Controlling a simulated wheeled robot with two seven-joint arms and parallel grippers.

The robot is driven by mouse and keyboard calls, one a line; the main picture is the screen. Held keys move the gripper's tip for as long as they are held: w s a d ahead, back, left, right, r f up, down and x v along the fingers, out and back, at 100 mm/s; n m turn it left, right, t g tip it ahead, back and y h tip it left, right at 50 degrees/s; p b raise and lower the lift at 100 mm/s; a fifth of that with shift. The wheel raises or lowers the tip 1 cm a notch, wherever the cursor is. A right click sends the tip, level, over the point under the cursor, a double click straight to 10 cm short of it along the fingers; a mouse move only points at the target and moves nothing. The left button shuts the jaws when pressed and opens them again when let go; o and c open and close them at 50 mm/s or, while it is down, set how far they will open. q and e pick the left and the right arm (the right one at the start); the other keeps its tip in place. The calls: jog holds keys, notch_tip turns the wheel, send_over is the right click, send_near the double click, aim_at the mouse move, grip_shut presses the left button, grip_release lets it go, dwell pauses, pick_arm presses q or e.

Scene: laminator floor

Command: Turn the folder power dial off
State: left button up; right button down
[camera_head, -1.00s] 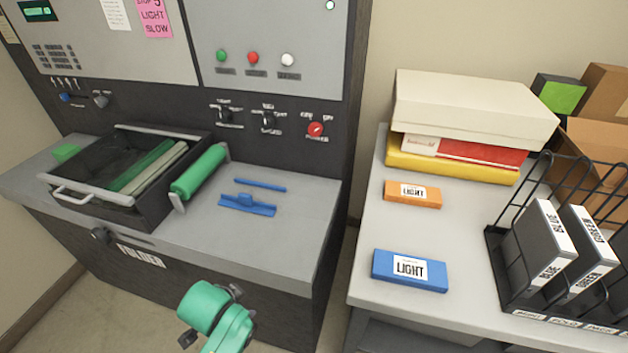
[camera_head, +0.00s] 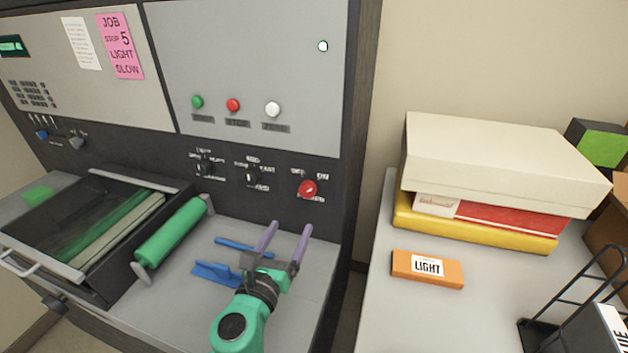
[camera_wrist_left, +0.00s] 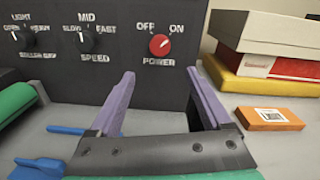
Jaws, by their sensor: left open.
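The folder power dial is a red round knob (camera_head: 307,189) on the dark lower panel, at the right end of the row of dials. In the left wrist view the red power dial (camera_wrist_left: 160,45) has OFF and ON printed above it and POWER below. Its pale mark points up and to the right, toward the ON side. My left gripper (camera_head: 286,231) is open and empty over the grey counter, in front of and below the dial, not touching it. In the left wrist view its two purple fingers (camera_wrist_left: 160,80) stand apart with the dial showing between and beyond them. My right gripper is not in view.
A green roller (camera_head: 172,236) and blue tools (camera_head: 216,273) lie on the counter. The right table holds stacked boxes (camera_head: 500,165) and an orange block (camera_head: 410,268). Space before the dial is clear.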

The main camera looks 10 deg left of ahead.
aim_at(306, 192)
pick_arm(q)
jog(key=w, duration=0.3)
jog(key=w+p, duration=0.1)
jog(key=w, duration=0.2)
jog(key=w+r+p, duration=0.1)
jog(key=w, duration=0.2)
jog(key=shift+w+d, duration=0.15)
jog(key=shift+w, duration=0.1)
jog(key=w, duration=0.3)
jog(key=shift+s, duration=0.2)
jog(key=shift+c, duration=1)
jog(key=shift+w, duration=0.1)
grip_shut()
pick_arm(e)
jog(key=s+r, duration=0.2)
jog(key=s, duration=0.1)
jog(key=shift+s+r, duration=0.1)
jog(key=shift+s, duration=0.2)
